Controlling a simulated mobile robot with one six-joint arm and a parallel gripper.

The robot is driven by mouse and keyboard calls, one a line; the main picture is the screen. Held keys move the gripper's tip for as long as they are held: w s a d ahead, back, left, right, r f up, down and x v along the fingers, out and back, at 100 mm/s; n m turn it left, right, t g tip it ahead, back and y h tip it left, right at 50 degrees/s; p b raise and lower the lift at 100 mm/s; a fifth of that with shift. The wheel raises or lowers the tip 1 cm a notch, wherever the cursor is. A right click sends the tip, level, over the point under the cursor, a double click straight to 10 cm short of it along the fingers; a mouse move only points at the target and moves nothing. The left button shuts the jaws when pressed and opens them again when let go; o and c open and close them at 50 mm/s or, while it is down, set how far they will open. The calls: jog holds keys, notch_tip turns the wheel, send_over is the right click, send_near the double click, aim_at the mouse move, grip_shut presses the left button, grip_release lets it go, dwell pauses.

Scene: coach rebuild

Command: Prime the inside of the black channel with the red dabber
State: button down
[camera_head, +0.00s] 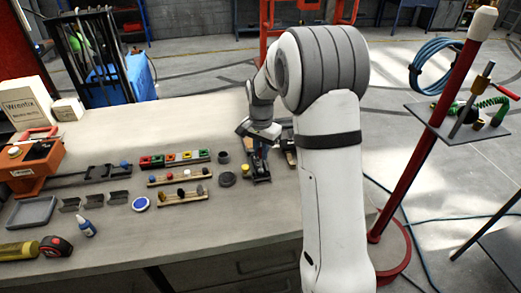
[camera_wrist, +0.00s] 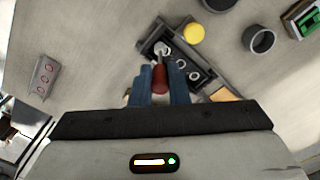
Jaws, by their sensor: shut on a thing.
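My gripper (camera_wrist: 162,92) has its two blue fingers shut on the red dabber (camera_wrist: 160,78). Its far end points over a dark tray with round holes (camera_wrist: 208,76); I cannot tell whether it touches. In the head view my gripper (camera_head: 261,154) is over that dark tray (camera_head: 260,178) at the right of the bench, and the dabber is not clear. Three small dark folded channel pieces lie at left centre: left (camera_head: 70,205), middle (camera_head: 94,201) and right (camera_head: 119,197). I cannot tell which is the black one.
A rack with coloured blocks (camera_head: 175,159) and wooden racks stand between the channel pieces and my gripper. A yellow disc (camera_wrist: 194,33) and dark ring (camera_wrist: 261,40) sit near the dark tray. A blue-topped tin (camera_head: 141,204) and glue bottle (camera_head: 86,228) lie nearer.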

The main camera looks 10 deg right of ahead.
jog(key=shift+w+r+p, duration=0.1)
jog(key=shift+r+p, duration=0.3)
jog(key=shift+r, duration=0.9)
jog(key=shift+r+p, duration=1.95)
jog(key=shift+r, duration=0.8)
